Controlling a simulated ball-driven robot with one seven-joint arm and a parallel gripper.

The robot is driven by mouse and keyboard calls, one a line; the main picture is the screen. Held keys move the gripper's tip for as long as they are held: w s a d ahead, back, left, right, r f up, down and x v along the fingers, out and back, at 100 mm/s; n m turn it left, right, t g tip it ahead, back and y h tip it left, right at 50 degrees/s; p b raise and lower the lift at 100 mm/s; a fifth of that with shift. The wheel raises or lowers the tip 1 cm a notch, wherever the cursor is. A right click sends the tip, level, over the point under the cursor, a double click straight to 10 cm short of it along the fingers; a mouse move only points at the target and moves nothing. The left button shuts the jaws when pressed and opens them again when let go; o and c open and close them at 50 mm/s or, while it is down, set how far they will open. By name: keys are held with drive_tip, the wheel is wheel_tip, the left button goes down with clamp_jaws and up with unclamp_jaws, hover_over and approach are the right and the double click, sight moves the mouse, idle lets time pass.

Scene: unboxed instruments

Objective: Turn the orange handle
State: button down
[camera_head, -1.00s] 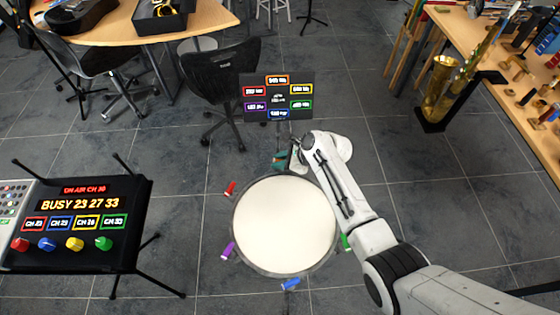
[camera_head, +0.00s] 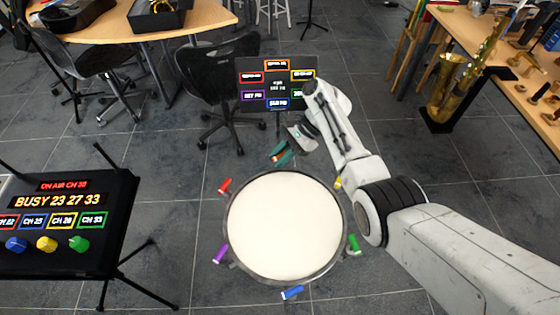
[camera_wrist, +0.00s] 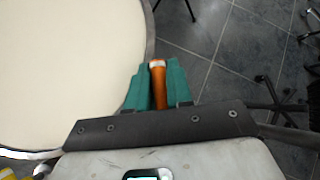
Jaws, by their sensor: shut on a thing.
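The orange handle (camera_wrist: 157,84) stands between the two green fingers of my gripper (camera_wrist: 157,88) in the wrist view, at the rim of a round drum. The gripper is shut on it. The handle's pale outer end shows past the fingers. In the head view my gripper (camera_head: 284,154) is at the far rim of the drum (camera_head: 284,227), and the handle is mostly hidden by the fingers. The drum's pale head also fills the left of the wrist view (camera_wrist: 65,65).
Other handles ring the drum: red (camera_head: 225,185), purple (camera_head: 220,254), blue (camera_head: 292,292), green (camera_head: 354,244) and partly hidden yellow (camera_head: 338,183). A display panel (camera_head: 278,84) stands behind the drum, with a black chair (camera_head: 215,75) beside it. A control panel (camera_head: 62,225) is at left.

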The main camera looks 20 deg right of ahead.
drive_tip(key=shift+n+g+b, duration=0.4)
drive_tip(key=shift+n+b, duration=0.1)
drive_tip(key=shift+n, duration=0.1)
drive_tip(key=c, duration=1.1)
unclamp_jaws()
drive_tip(key=shift+r+p, duration=0.1)
drive_tip(key=shift+p, duration=0.35)
